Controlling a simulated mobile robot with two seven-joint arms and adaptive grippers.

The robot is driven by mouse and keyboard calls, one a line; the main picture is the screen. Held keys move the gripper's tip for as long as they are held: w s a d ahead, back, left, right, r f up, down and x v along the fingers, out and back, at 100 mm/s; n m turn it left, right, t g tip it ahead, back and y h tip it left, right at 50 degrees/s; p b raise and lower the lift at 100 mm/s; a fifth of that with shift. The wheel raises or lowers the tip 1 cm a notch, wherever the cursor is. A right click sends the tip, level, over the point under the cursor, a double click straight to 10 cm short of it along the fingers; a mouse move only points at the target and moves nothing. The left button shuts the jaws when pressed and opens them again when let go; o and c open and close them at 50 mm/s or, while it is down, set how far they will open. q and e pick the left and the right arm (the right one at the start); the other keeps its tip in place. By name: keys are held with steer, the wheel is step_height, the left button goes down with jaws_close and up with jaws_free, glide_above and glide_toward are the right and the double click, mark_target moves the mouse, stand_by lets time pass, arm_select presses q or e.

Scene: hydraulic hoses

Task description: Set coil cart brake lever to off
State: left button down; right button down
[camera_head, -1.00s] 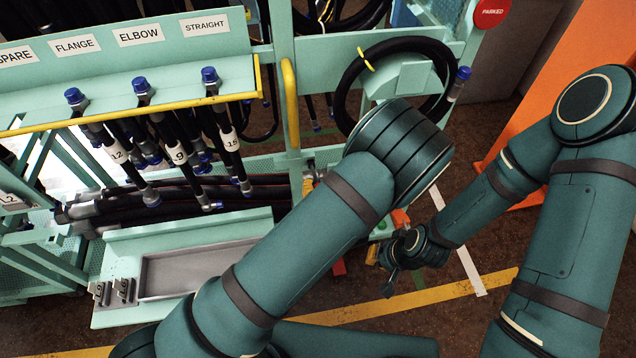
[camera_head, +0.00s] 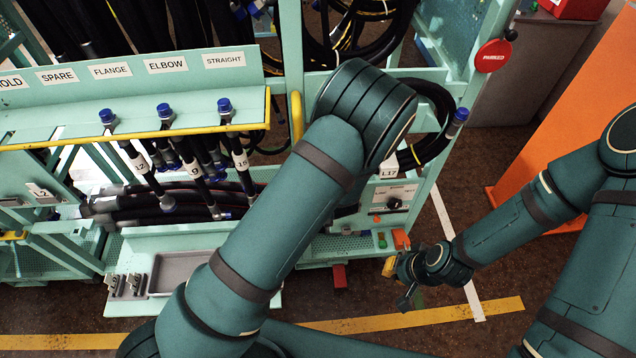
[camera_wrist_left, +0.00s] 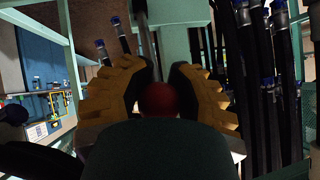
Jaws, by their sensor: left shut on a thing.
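A lever with a round red knob (camera_wrist_left: 158,98) and a grey shaft (camera_wrist_left: 150,40) shows in the left wrist view. My left gripper (camera_wrist_left: 158,88) has its two yellow ribbed fingers on both sides of the lever, shut on it. In the head view my own left arm hides this gripper and the lever. The coil cart is the pale green frame (camera_head: 290,45). A red disc marked PARKED (camera_head: 493,56) is on its right post. My right gripper (camera_head: 398,281) hangs low at the cart's right, open and empty, its fingers apart.
Capped hoses (camera_head: 240,160) hang from the labelled rack (camera_head: 130,95). A coiled black hose (camera_head: 435,100) is at the cart's right end. A grey tray (camera_head: 180,272) lies low. An orange panel (camera_head: 560,150) stands at the right. Floor between it and the cart is open.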

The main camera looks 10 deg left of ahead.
arm_select(q)
steer(key=shift+w+a+r, duration=0.1)
steer(key=shift+w+r, duration=0.2)
steer(key=c, duration=0.9)
jaws_free()
steer(key=o, duration=0.3)
steer(key=shift+s+f, duration=0.1)
steer(key=shift+f, duration=0.05)
steer(key=v, duration=1.2)
steer(key=s+f+g+h+b, duration=0.2)
steer(key=s+f+h+b, duration=0.1)
steer(key=f, duration=0.3)
steer(key=s+a+f+g+h+b, duration=0.1)
steer(key=s+f+g+h+b, duration=0.1)
steer(key=s+f, duration=0.3)
steer(key=s+a+f+g+h+b, duration=0.1)
steer(key=s+f+g+h+b, duration=0.2)
steer(key=f, duration=0.6)
steer(key=shift+s+f+m+h+b, duration=0.15)
steer(key=shift+s+m+h+b, duration=0.3)
steer(key=shift+s+h, duration=0.5)
